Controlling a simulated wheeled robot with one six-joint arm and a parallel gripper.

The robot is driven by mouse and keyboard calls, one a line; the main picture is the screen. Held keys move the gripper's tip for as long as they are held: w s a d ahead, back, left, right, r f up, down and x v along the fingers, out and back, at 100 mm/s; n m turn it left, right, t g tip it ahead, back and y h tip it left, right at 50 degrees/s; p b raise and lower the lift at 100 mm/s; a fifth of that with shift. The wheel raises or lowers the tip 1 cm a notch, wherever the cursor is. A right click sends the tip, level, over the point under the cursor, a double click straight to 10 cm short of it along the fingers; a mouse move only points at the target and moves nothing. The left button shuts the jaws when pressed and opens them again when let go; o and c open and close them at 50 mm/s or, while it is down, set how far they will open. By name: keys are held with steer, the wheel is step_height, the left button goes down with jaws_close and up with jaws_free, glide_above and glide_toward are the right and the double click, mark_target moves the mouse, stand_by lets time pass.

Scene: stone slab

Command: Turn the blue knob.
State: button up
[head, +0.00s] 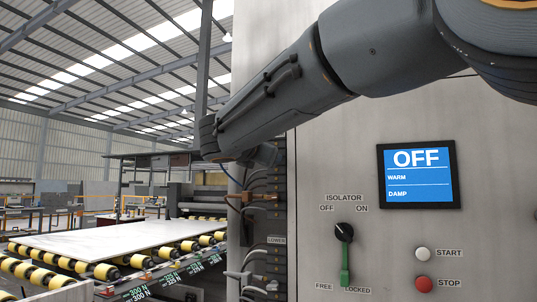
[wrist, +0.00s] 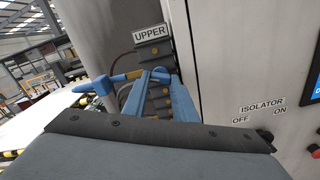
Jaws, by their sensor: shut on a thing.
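The blue knob (wrist: 98,83) shows in the wrist view as a blue lever-like handle reaching left from a dark stack of fittings under the UPPER label. My gripper (wrist: 157,76) has blue fingers that come together at the handle's right end and are shut on it. The fingers hide that end, so the exact grip is hard to see. In the head view my forearm covers most of this spot; a thin blue piece shows just below my wrist.
A brownish handle (head: 240,196) sits below my wrist. A slab (head: 100,238) lies on rollers at left.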

steer(key=o, duration=1)
steer(key=shift+o, duration=0.2)
steer(key=shift+s, duration=0.1)
steer(key=b+v, duration=0.2)
steer(key=v, duration=0.5)
steer(key=shift+s+a, duration=0.15)
steer(key=shift+s, duration=0.1)
